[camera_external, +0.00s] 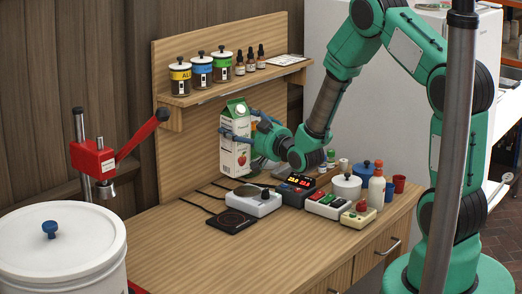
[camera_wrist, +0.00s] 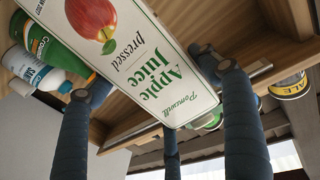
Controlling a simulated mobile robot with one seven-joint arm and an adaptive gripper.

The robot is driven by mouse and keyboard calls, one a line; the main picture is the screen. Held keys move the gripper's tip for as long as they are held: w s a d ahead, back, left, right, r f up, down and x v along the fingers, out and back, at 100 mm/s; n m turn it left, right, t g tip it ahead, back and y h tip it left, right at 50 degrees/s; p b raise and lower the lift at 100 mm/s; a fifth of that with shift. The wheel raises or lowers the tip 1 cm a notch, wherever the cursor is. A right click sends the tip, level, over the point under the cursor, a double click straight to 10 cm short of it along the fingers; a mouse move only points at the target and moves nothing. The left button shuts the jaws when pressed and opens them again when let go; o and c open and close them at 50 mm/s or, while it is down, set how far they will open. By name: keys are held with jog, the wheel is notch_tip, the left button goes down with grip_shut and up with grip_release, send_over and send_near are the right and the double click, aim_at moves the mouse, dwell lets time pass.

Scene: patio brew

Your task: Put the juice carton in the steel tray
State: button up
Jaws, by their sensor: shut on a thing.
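The juice carton (camera_external: 240,155) is white with a green top and a red apple on its label. My gripper (camera_external: 245,130) is shut around its upper part, and the carton looks upright, behind the small scale. Whether its base touches the bench is unclear. In the wrist view the carton's Apple Juice label (camera_wrist: 140,60) fills the upper middle, between my dark fingers. I cannot make out a steel tray for certain in either view.
The wooden bench (camera_external: 185,250) holds a scale (camera_external: 254,201), a black flat pad (camera_external: 232,221), a display box (camera_external: 296,187), a white pot (camera_external: 346,187) and bottles. A shelf (camera_external: 225,88) with jars is above. A red press (camera_external: 95,160) stands left. The front-left bench is clear.

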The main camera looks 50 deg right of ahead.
jog(key=s+d+r+m+h, duration=0.1)
jog(key=d+h, duration=0.1)
jog(key=d, duration=1)
jog(key=s+d+r+m+g+h, duration=0.1)
jog(key=d+r, duration=0.1)
jog(key=d, duration=1)
jog(key=shift+d+r+h, duration=0.3)
jog(key=shift+d+h, duration=0.05)
jog(key=shift+h, duration=0.05)
jog(key=shift+s, duration=0.1)
notch_tip(320, 180, down, 6)
jog(key=b, duration=0.1)
jog(key=shift+f, duration=0.25)
jog(key=shift+f+b, duration=0.4)
jog(key=shift+f, duration=1.3)
jog(key=shift+f+b, duration=0.55)
jog(key=o, duration=1.9)
jog(key=shift+f, duration=0.15)
jog(key=shift+o, duration=0.2)
